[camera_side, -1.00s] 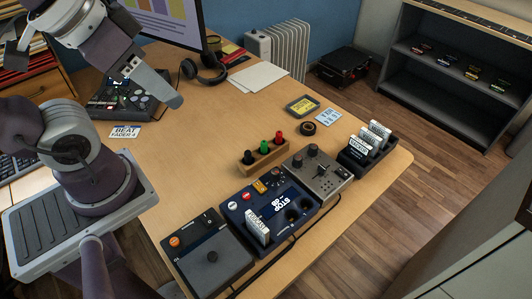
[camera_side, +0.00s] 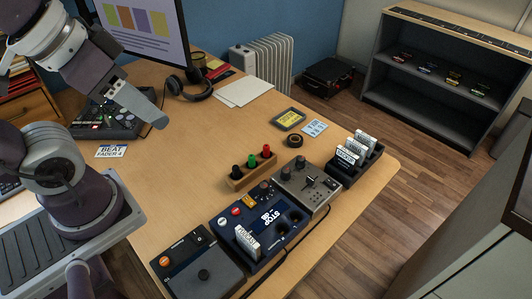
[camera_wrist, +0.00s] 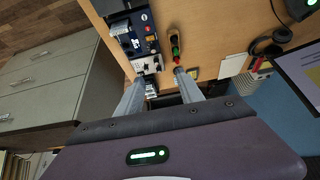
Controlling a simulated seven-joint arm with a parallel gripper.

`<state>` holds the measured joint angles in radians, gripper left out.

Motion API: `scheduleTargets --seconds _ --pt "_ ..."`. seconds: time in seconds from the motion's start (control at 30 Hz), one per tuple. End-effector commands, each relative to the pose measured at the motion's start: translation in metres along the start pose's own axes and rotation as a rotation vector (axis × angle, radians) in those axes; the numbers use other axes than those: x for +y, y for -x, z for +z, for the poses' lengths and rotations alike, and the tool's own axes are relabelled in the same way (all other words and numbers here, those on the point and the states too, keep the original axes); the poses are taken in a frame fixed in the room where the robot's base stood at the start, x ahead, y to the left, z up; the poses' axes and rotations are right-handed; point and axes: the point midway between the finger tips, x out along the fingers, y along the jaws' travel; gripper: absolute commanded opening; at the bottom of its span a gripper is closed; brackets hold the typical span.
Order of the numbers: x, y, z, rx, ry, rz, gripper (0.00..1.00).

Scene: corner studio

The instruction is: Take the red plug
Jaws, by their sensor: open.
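The red plug (camera_side: 266,151) stands upright at the right end of a small wooden holder (camera_side: 252,172), beside a green plug (camera_side: 250,161) and a black plug (camera_side: 236,172). My gripper (camera_side: 160,123) is above the desk at the left of the side view, well apart from the plugs. In the wrist view, my gripper (camera_wrist: 160,74) shows two spread fingers with nothing between them.
A dark blue console (camera_side: 262,226), a grey box (camera_side: 305,186) and a black rack of white cards (camera_side: 372,163) stand along the desk's near edge. Headphones (camera_side: 190,86) and a monitor (camera_side: 140,30) are farther back. The desk between my gripper and the holder is clear.

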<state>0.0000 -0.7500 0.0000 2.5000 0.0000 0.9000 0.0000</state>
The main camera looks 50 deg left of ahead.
Motion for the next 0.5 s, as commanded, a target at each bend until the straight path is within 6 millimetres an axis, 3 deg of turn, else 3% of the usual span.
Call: scheduleTargets --seconds 0.17,0.23,0.37,0.47,0.5 --pt "0.0 0.0 -0.001 -0.002 0.005 0.0 0.44" --pt "0.0 -0.003 -0.013 -0.021 0.044 0.002 0.44" --pt "-0.004 -0.028 -0.072 -0.109 0.256 0.0 0.44" --pt "-0.012 -0.075 -0.124 -0.188 0.472 -0.025 0.44" --pt "-0.016 -0.099 -0.141 -0.217 0.559 -0.04 0.44"
